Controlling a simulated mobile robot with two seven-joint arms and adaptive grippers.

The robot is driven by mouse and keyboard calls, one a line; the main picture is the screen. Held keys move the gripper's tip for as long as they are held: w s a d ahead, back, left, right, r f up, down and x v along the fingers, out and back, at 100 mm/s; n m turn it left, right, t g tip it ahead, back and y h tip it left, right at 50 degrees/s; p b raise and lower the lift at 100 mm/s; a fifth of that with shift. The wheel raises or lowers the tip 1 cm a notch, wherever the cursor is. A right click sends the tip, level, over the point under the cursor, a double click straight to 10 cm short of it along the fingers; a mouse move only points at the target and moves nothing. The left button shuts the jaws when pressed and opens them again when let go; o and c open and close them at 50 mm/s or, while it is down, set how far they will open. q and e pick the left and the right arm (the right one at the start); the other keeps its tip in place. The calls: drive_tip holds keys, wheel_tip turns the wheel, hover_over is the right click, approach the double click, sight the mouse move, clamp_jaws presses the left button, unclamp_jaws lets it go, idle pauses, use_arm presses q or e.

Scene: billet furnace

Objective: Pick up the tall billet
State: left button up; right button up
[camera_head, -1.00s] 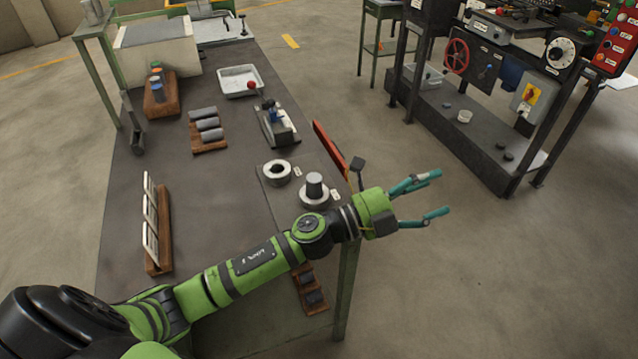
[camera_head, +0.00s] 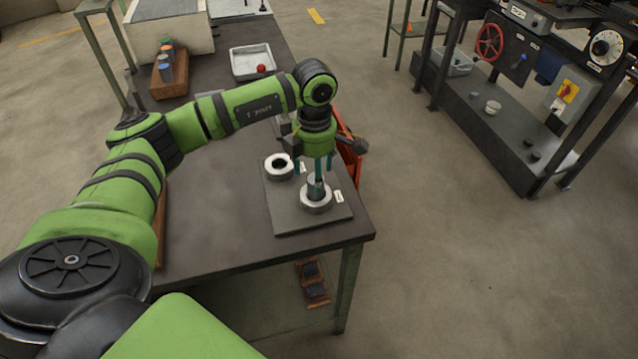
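The tall billet (camera_head: 312,190), a dark grey cylinder, stands upright in a pale metal ring (camera_head: 316,204) on a grey plate near the table's right edge. My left gripper (camera_head: 315,171) points straight down over it. Its teal fingers are spread wider than the billet, with one finger in front of the billet's upper part. The gripper looks open, and I cannot tell whether any finger touches the billet. The fingers partly hide the billet. My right gripper is not in view.
A second pale ring (camera_head: 279,166) is on the same plate (camera_head: 320,222), left of the billet. A white tray (camera_head: 252,62) and a wooden rack (camera_head: 170,78) stand farther back. An orange-red item (camera_head: 350,160) is at the table's right edge. The table's front part is bare.

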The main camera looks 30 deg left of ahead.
use_arm(q)
wheel_tip(320, 180, down, 4)
drive_tip(key=shift+f+p, duration=0.1)
drive_tip(key=shift+p, duration=0.85)
drive_tip(key=shift+w+d+f, duration=0.1)
drive_tip(key=shift+f, duration=0.15)
drive_tip(key=shift+r, duration=0.1)
clamp_jaws()
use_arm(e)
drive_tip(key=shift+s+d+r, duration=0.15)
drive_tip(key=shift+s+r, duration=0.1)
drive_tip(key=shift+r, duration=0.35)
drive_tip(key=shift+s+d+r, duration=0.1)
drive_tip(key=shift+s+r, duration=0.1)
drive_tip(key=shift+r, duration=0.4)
use_arm(q)
drive_tip(key=shift+r, duration=0.1)
